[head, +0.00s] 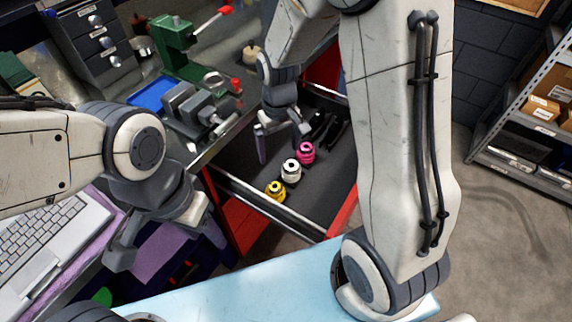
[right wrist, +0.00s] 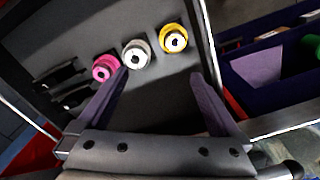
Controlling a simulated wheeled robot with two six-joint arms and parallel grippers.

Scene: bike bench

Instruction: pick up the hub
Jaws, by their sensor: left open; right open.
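Three hubs stand in a row in the open drawer: a pink hub (head: 306,153), a white hub (head: 291,170) and a yellow hub (head: 275,191). In the right wrist view the pink hub (right wrist: 105,67), white hub (right wrist: 136,54) and yellow hub (right wrist: 173,38) lie beyond the fingertips. My right gripper (head: 283,143) is open and empty over the drawer, beside the pink and white hubs; its spread fingers (right wrist: 160,88) also show in the wrist view. My left gripper (head: 152,240) is open and empty at the left, away from the drawer.
The dark drawer (head: 325,185) has a pale front rim and red sides. Black tools (head: 325,128) lie behind the hubs. A vise (head: 200,108) and green press (head: 178,45) stand on the bench. A laptop (head: 50,235) sits at left; a light blue surface (head: 240,295) is in front.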

